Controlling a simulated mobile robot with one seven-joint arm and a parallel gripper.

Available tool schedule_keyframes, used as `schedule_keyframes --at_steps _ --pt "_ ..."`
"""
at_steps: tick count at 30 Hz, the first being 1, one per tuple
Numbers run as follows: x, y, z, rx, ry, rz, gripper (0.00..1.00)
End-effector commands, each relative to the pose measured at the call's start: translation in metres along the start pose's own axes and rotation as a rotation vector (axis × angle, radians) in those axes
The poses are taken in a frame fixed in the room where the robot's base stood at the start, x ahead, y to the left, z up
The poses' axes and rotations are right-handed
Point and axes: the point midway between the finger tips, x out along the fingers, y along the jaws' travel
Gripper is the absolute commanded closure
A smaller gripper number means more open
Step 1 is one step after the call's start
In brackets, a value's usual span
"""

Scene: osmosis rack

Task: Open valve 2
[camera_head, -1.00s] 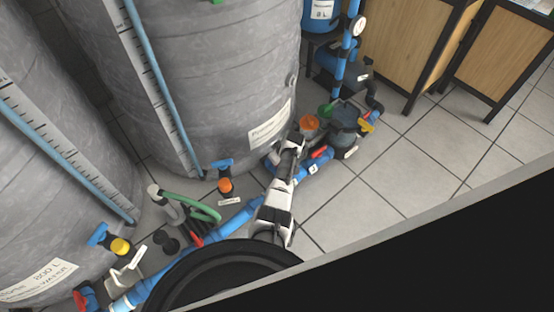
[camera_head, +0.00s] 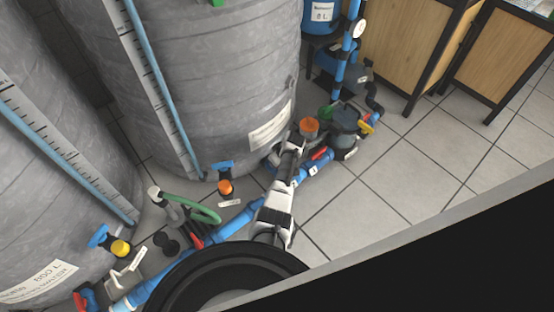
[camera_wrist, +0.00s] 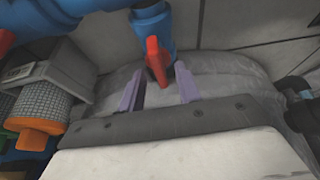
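My gripper (camera_wrist: 160,84) is open in the wrist view, with its two purple fingers apart. A red valve handle (camera_wrist: 156,62) on a blue pipe fitting (camera_wrist: 151,25) stands between the fingertips, with gaps visible on both sides. Whether it is valve 2 cannot be read. In the head view, my gripper (camera_head: 293,142) is low beside the grey tank, and its fingers are hidden. A red handle (camera_head: 321,153) on the blue floor pipe shows just right of it. Another red handle (camera_head: 196,241) lies further left along the pipe.
Large grey tanks (camera_head: 225,80) stand behind the pipework. An orange-capped housing (camera_head: 309,125) and a pump (camera_head: 345,122) are close to my gripper. An orange knob (camera_wrist: 34,132) is left in the wrist view. Tiled floor (camera_head: 400,170) is clear at right; wooden cabinets (camera_head: 405,45) stand behind.

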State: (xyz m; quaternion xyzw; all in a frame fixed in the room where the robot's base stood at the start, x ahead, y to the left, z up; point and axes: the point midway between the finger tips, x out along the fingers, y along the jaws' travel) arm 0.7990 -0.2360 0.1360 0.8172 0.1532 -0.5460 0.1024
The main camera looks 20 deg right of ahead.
Motion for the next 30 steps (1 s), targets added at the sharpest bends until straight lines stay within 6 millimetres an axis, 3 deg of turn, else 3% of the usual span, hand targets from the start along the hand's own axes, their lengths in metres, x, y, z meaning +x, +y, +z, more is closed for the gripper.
schedule_keyframes --at_steps 24,30 --pt "-0.109 0.000 -0.003 -0.001 0.000 0.000 0.66" --pt "-0.129 0.000 -0.002 -0.001 0.000 0.001 0.66"
